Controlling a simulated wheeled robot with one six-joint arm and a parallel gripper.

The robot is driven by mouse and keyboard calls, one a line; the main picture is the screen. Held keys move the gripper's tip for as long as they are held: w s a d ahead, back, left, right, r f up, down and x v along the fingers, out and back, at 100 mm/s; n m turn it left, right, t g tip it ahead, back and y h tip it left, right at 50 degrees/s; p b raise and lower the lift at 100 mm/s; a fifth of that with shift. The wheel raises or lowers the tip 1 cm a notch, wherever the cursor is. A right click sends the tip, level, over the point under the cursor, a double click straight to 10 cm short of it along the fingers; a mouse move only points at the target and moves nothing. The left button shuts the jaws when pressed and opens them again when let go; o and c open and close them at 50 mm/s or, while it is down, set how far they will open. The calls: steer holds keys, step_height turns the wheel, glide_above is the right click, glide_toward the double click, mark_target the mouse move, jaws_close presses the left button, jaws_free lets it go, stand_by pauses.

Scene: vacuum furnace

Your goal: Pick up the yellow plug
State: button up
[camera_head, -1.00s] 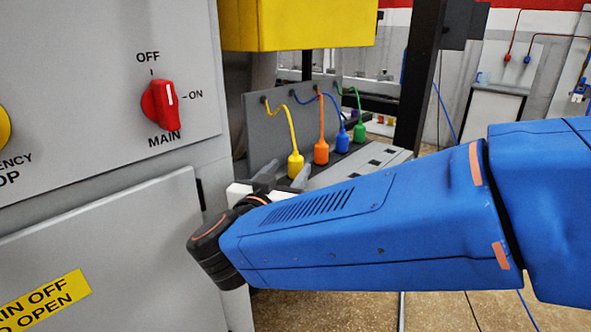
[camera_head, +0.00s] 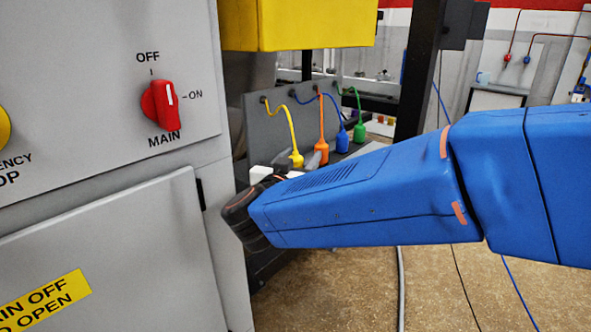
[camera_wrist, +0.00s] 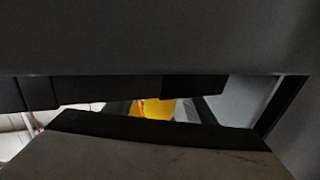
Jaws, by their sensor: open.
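The yellow plug (camera_head: 296,160) stands nearest in a row of plugs by the grey panel, its yellow cable curving up to the panel. Its lower part is hidden behind my gripper (camera_head: 300,166). In the wrist view the yellow plug (camera_wrist: 156,108) shows in the narrow gap between the dark gripper parts. Whether the fingers touch it I cannot tell.
An orange plug (camera_head: 321,148) stands close behind, then a blue plug (camera_head: 342,142) and a green plug (camera_head: 360,133). The grey furnace cabinet (camera_head: 110,230) with a red main switch (camera_head: 161,104) is close on the left. A yellow box (camera_head: 300,25) hangs above.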

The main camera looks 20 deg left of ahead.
steer(key=c, duration=1.2)
steer(key=shift+o, duration=0.2)
